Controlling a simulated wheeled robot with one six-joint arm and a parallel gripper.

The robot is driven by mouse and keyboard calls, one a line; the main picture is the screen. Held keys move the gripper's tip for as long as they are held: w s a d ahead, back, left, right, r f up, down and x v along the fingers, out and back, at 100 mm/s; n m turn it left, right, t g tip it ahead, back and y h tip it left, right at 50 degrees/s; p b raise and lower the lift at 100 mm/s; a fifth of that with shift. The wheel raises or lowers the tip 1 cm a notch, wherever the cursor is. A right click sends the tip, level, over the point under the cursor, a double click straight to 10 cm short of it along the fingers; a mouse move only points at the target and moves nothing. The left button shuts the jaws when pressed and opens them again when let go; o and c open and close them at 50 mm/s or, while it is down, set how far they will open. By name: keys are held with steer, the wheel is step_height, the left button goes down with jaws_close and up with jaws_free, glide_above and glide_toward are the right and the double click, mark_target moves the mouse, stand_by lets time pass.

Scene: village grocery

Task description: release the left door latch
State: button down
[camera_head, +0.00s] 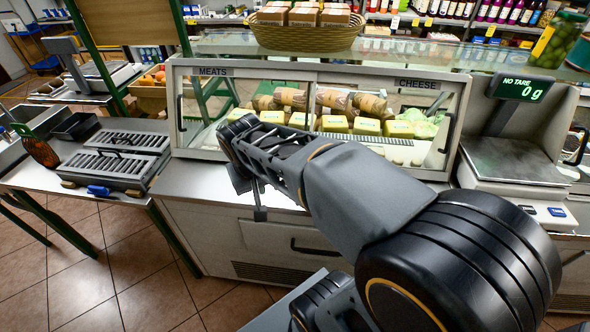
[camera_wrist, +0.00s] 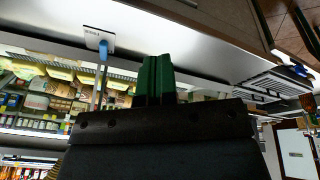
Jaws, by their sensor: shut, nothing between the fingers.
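The glass-fronted display case (camera_head: 308,72) stands on the counter, with MEATS over the left door (camera_head: 213,97) and CHEESE over the right. Dark upright handles sit at the outer door edges, the left handle (camera_head: 180,113) among them. In the wrist view, which appears upside down, a small white plate with a blue tab (camera_wrist: 103,50) sits at the case's lower edge, possibly the latch. My gripper (camera_wrist: 157,62) shows green fingers pressed together, empty, to the right of the tab and apart from it. In the head view my arm covers the case's lower middle, so the tab is hidden there.
A ridged metal appliance (camera_head: 117,157) with a blue handle stands on the left counter. A scale (camera_head: 512,160) reading 0 g stands at right. A wicker basket (camera_head: 305,36) sits above the case. Bare counter (camera_head: 190,182) lies in front of the case's left end.

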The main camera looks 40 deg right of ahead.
steer(key=w+d+f+m+g+h+b, duration=0.1)
steer(key=w+d+f+m+h+b, duration=0.1)
steer(key=w+d, duration=0.3)
steer(key=w+d+f+m+g+h+b, duration=0.2)
steer(key=w+d+f+m, duration=0.3)
steer(key=w, duration=0.5)
steer(key=shift+w+d+m+h, duration=0.35)
steer(key=shift+d+h, duration=0.25)
steer(key=shift+h, duration=0.2)
steer(key=x, duration=1)
steer(key=shift+s+d, duration=0.1)
steer(key=shift+d, duration=0.05)
steer(key=shift+s+d+r+p, duration=0.1)
steer(key=shift+s+d+p, duration=0.25)
steer(key=shift+s+d, duration=0.9)
steer(key=shift+s, duration=0.05)
